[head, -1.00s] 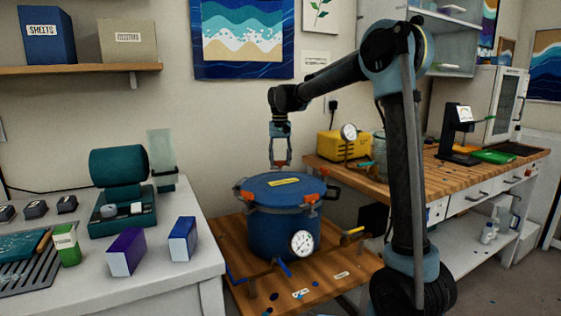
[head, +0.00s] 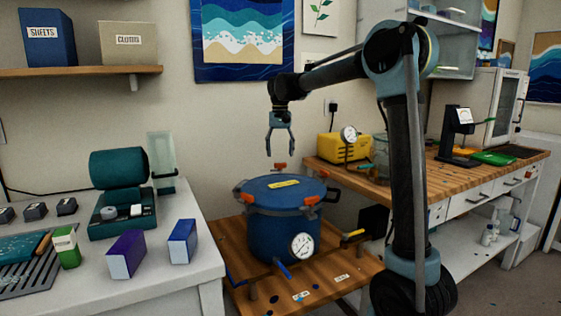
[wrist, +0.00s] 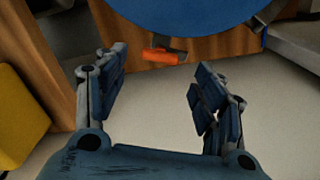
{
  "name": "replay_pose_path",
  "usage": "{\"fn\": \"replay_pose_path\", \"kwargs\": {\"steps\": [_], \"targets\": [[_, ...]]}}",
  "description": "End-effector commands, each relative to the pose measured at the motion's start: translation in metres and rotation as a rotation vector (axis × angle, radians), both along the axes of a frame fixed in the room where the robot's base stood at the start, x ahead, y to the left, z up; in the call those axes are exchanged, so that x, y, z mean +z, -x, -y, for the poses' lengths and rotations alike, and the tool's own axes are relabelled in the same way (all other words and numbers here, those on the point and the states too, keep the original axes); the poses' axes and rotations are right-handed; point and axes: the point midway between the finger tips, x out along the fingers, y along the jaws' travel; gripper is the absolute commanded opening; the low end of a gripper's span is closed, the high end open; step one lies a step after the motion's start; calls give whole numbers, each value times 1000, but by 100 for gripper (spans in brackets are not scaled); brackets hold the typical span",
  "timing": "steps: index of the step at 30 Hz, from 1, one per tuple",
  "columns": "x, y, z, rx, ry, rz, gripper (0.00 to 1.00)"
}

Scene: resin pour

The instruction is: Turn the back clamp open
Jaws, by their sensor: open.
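The blue round pot (head: 275,225) has a blue lid with a yellow label and orange-handled clamps around its rim. The back clamp (head: 280,166) shows as a small orange piece behind the lid's far edge. In the wrist view its orange handle (wrist: 160,57) lies just outside the blue lid edge (wrist: 185,15), lengthwise roughly along the picture's width, with a dark bracket beside it. My gripper (head: 281,152) is open and empty, pointing down just above the back clamp. Its fingers (wrist: 160,90) are spread wide in the wrist view, with nothing between them touching either one.
The pot stands on a low wooden table (head: 345,275) with a gauge (head: 302,246) on its front. A yellow box (head: 340,148) sits on the workbench to the right. A white counter (head: 200,260) stands left. The wall is close behind the pot.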

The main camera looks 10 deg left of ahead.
Motion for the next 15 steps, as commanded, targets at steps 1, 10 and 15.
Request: {"fn": "replay_pose_path", "kwargs": {"steps": [1, 10, 15], "targets": [[11, 0, 0, 0, 0, 0, 63], [58, -1, -1, 0, 0, 0, 63], [70, -1, 0, 0, 0, 0, 63]]}}
